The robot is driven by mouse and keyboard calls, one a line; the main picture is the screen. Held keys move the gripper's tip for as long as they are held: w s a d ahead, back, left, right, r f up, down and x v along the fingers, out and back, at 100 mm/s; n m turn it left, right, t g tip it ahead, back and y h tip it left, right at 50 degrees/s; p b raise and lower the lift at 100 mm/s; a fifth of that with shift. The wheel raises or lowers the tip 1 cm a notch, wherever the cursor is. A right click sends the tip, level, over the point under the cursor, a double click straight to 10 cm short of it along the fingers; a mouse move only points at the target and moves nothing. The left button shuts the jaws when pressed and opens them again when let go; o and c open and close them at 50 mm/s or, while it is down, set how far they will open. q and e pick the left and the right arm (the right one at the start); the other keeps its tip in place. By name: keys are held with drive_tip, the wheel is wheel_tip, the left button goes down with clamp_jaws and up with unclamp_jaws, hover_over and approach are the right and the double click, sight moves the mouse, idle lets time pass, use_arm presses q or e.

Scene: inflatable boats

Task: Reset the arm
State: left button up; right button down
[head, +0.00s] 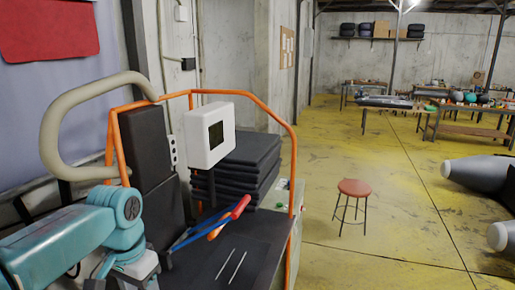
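My teal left arm comes in from the lower left. Its end, with a pale grey part that seems to be my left gripper (138,272), is low in the picture beside the dark-topped workbench. The bottom edge cuts it off, and I cannot make out its fingers or anything held. My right arm and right gripper are not in view.
The bench has an orange tube frame (270,113), a white box with a dark screen (209,135), stacked black pads (245,165), a red-and-blue-handled tool (212,222) and two thin rods (237,265). A red stool (354,188) stands on open yellow floor. Grey inflatable tubes (480,173) lie right.

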use_arm(q)
drive_tip(key=s+d+f+n+h, duration=0.1)
drive_tip(key=d+f, duration=0.3)
drive_tip(key=f, duration=0.8)
drive_tip(key=s+d+f+h, duration=0.2)
drive_tip(key=d+f, duration=0.1)
drive_tip(key=f, duration=0.9)
drive_tip(key=s+d+f+n, duration=0.2)
drive_tip(key=s+f+n, duration=0.1)
drive_tip(key=s+f, duration=0.5)
drive_tip(key=s+d+f+n, duration=0.2)
drive_tip(key=s+f, duration=0.5)
drive_tip(key=s, duration=0.3)
wheel_tip(320, 180, down, 9)
drive_tip(key=b, duration=1)
drive_tip(key=shift+w+f+h, duration=0.15)
drive_tip(key=shift+w+h, duration=0.2)
drive_tip(key=shift+h, duration=0.05)
